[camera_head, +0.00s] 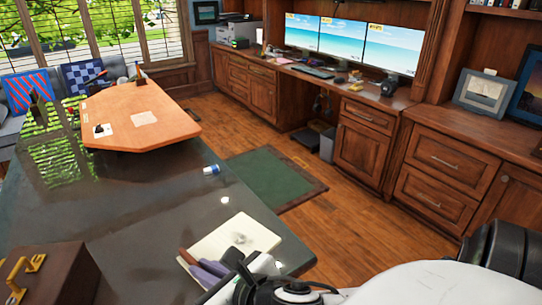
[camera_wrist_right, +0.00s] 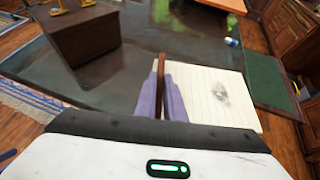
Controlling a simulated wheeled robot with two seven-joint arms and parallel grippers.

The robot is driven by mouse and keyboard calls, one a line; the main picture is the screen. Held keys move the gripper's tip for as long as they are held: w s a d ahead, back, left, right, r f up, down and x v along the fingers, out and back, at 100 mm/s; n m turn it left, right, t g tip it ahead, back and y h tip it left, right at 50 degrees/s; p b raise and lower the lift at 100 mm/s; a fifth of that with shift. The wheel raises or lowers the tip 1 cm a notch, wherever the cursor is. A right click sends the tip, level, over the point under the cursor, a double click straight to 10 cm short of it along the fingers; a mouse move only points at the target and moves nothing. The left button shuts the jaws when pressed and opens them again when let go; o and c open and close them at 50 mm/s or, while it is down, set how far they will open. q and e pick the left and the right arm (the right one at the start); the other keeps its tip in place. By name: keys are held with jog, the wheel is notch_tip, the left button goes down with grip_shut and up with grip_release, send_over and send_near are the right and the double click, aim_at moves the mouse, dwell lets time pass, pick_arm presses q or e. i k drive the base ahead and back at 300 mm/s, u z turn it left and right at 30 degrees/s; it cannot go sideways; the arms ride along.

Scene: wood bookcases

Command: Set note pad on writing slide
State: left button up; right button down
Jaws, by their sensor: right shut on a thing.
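The note pad (camera_head: 238,240) has a pale lined page with a grey smudge and a brown strip along one edge. In the right wrist view, the note pad (camera_wrist_right: 212,95) extends to the right of my right gripper (camera_wrist_right: 161,98). The purple fingers of my right gripper (camera_head: 203,272) are shut on the pad's brown edge, over the near side of the dark desk. I cannot tell whether the pad touches the desk. The writing slide (camera_head: 265,178) is a green panel with a wood border, beyond the desk's right edge; it also shows in the right wrist view (camera_wrist_right: 270,85). My left gripper is not in view.
The dark glossy desk (camera_head: 135,215) has a brown box with brass fittings (camera_head: 45,275) at its near left. A small blue-and-white item (camera_head: 211,170) lies near the slide. An orange-brown table top (camera_head: 140,110) is farther back. Wood cabinets (camera_head: 440,165) line the right.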

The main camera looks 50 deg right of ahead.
aim_at(270, 174)
jog(key=z, duration=0.05)
jog(key=k, duration=0.15)
jog(key=z, duration=2.7)
jog(key=i, duration=3.45)
jog(key=u, duration=2.2)
jog(key=i, duration=3.15)
jog(key=u, duration=0.3)
